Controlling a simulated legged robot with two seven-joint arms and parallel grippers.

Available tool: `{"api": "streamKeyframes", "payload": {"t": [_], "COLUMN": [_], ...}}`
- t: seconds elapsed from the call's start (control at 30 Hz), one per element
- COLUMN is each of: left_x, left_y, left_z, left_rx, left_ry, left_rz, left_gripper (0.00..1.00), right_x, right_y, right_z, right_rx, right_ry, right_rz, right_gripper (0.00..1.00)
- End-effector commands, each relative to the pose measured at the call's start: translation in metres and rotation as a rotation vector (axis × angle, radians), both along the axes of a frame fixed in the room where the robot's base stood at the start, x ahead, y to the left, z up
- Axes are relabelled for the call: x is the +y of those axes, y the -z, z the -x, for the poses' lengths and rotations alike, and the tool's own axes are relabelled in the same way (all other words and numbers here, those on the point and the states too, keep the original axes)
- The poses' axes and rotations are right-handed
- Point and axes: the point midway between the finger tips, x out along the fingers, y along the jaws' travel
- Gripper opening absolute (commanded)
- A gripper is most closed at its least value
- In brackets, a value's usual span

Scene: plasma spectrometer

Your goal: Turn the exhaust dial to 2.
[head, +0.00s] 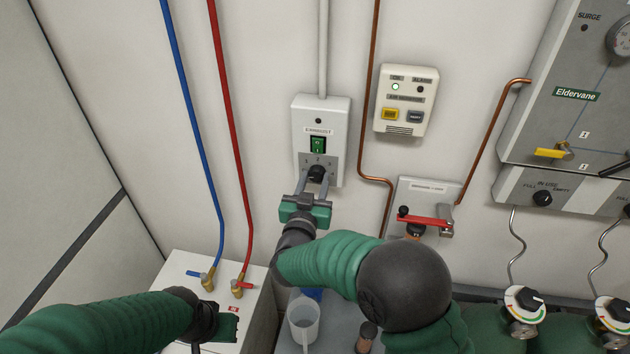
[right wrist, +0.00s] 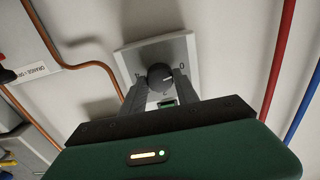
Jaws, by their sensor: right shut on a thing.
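The exhaust box (head: 321,115) is a white wall unit labelled EXHAUST, with a lit green switch (head: 317,145) above a grey dial plate. The exhaust dial (head: 316,172) is a small black knob low on the box. My right gripper (head: 315,181) reaches up to it with a finger on each side. In the right wrist view, my right gripper (right wrist: 161,90) is shut on the dial (right wrist: 159,76), which shows a pale pointer mark.
An alarm panel (head: 406,100) hangs right of the box, and a red-handled valve (head: 425,221) sits below it. A copper pipe (head: 370,100) runs between. Blue (head: 186,95) and red (head: 226,95) hoses drop at left to a white cabinet (head: 190,265). A beaker (head: 303,318) stands below my right arm.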

Motion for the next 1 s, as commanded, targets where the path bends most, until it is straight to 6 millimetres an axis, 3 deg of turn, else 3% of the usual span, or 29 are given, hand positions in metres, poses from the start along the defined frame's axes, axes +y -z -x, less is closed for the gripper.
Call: {"api": "streamKeyframes", "payload": {"t": [0.57, 1.0], "left_x": [0.000, 0.000], "left_y": [0.015, 0.062], "left_z": [0.000, 0.000], "left_rx": [0.000, 0.000], "left_ry": [0.000, -0.001], "left_rz": [0.000, 0.000], "left_gripper": [0.00, 0.00], "right_x": [-0.002, -0.002], "right_y": [0.002, 0.005], "right_z": [0.000, 0.000], "right_rx": [-0.021, -0.092], "right_ry": [0.001, -0.002], "right_rz": [-0.094, -0.448], "right_gripper": [0.00, 0.00]}}
